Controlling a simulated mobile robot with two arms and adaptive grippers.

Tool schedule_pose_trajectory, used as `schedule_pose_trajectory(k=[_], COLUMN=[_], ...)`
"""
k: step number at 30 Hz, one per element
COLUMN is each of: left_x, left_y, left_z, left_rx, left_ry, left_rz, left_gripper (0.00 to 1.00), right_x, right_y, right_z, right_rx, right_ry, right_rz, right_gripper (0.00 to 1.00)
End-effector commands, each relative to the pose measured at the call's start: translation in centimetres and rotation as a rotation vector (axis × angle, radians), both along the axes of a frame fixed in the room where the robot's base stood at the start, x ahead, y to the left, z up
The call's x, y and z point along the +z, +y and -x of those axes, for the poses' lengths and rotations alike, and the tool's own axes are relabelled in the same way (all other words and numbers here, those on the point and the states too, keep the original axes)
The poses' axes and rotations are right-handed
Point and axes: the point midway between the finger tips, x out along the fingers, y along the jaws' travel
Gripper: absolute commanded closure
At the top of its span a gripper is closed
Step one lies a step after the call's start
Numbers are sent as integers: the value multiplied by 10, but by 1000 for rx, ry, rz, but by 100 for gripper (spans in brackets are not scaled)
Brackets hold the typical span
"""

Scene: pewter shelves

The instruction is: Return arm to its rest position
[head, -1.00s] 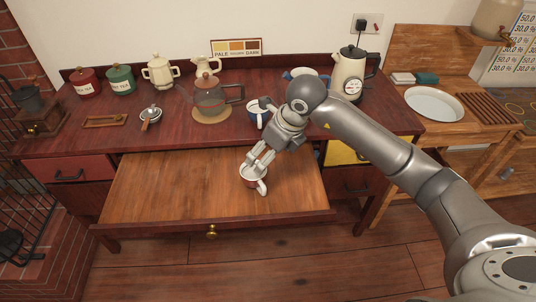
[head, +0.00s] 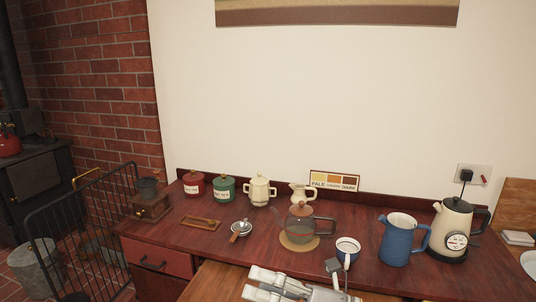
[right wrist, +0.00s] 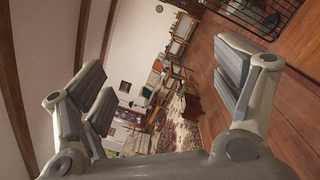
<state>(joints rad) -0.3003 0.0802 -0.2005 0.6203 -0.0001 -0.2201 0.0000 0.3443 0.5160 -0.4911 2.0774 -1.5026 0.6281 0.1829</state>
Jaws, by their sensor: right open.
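My right gripper (head: 268,285) shows at the bottom edge of the head view, in front of the desk, over the pulled-out drawer (head: 212,282). The right wrist view looks out between its spread fingers (right wrist: 160,85), with nothing between them. Beyond them that view shows the room, tilted on its side. The rest of my right arm is below the head view's frame. My left gripper is not in view.
On the dark red desk (head: 200,237), a glass teapot (head: 300,223), a blue-rimmed mug (head: 347,246), a blue jug (head: 397,241) and a cream kettle (head: 455,228) stand near the gripper. A black fireguard (head: 85,230) stands at left.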

Motion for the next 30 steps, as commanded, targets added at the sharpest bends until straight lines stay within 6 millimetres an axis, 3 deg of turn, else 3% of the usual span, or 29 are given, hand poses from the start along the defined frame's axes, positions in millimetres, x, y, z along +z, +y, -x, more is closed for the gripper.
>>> schedule_pose_trajectory(k=[3, 7, 10, 13, 17, 22, 26, 30], left_x=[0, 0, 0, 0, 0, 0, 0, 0], left_y=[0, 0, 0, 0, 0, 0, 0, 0], left_z=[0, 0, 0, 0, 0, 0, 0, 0], left_rx=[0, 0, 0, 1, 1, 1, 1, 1], left_ry=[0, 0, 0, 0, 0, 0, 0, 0], left_rz=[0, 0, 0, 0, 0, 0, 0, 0], left_gripper=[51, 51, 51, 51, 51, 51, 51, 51], right_x=[34, 55, 53, 34, -12, -97, -169, -230], right_y=[-16, -53, -90, -129, -177, -223, -240, -241], right_z=[-4, -19, -32, -43, -48, -27, 14, 72], right_rx=[-98, -243, -377, -528, -745, -1052, -1294, -1525], right_ry=[97, 227, 349, 490, 698, 1010, 1273, 1549], right_rz=[-288, -573, -769, -941, -1125, -1285, -1337, -1321], right_gripper=[14, 14, 14, 14, 14, 14, 14, 14])
